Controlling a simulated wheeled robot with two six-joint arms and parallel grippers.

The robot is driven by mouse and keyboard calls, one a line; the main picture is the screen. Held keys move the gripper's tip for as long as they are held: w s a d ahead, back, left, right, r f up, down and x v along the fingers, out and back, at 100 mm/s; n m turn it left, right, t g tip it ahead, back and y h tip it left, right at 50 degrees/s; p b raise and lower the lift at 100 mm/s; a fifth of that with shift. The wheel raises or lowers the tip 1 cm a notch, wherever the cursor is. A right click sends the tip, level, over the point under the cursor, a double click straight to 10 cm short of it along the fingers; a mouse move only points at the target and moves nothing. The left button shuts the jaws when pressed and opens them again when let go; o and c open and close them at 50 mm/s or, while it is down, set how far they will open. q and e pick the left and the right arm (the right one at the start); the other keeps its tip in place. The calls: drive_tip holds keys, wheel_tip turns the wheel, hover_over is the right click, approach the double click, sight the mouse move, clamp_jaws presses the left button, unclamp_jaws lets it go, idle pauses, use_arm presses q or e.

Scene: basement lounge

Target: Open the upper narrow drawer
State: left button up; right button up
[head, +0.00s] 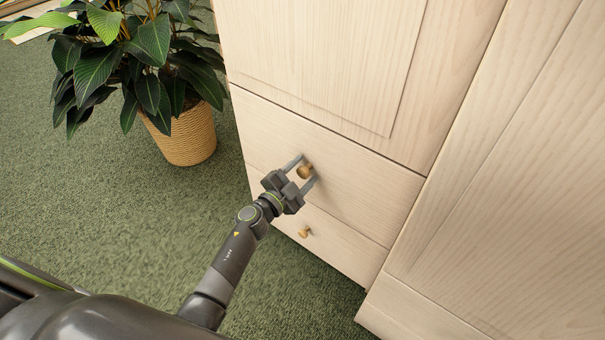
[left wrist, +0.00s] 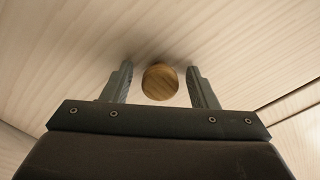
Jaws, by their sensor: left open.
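The upper narrow drawer (head: 350,178) is a pale wood front, shut flush in the cabinet below a large panelled door. Its round wooden knob (head: 305,171) sits between the fingers of my left gripper (head: 303,174). In the left wrist view the knob (left wrist: 160,82) is centred between the two open fingertips (left wrist: 161,85), with a gap on each side. The fingertips are close to the drawer front. My right gripper is not in view.
A lower drawer (head: 335,243) with a similar knob (head: 304,233) is below. A potted plant in a woven basket (head: 186,135) stands left of the cabinet (head: 320,50). A taller pale wood unit (head: 510,190) is at the right. Green carpet (head: 120,220) is clear in front.

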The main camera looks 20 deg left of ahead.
use_arm(q)
drive_tip(key=shift+w, duration=0.1)
clamp_jaws()
idle(0.3)
drive_tip(key=shift+s+a+p, duration=0.2)
drive_tip(key=shift+s+p, duration=0.15)
drive_tip(key=shift+s, duration=0.3)
drive_tip(key=p+v, duration=0.2)
drive_tip(key=v, duration=2.6)
drive_tip(key=shift+r+p, duration=0.15)
drive_tip(key=shift+p, duration=0.2)
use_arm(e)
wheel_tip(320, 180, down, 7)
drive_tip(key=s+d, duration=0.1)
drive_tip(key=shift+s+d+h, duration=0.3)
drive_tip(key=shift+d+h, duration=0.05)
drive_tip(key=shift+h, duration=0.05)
use_arm(q)
drive_tip(key=shift+s, duration=0.15)
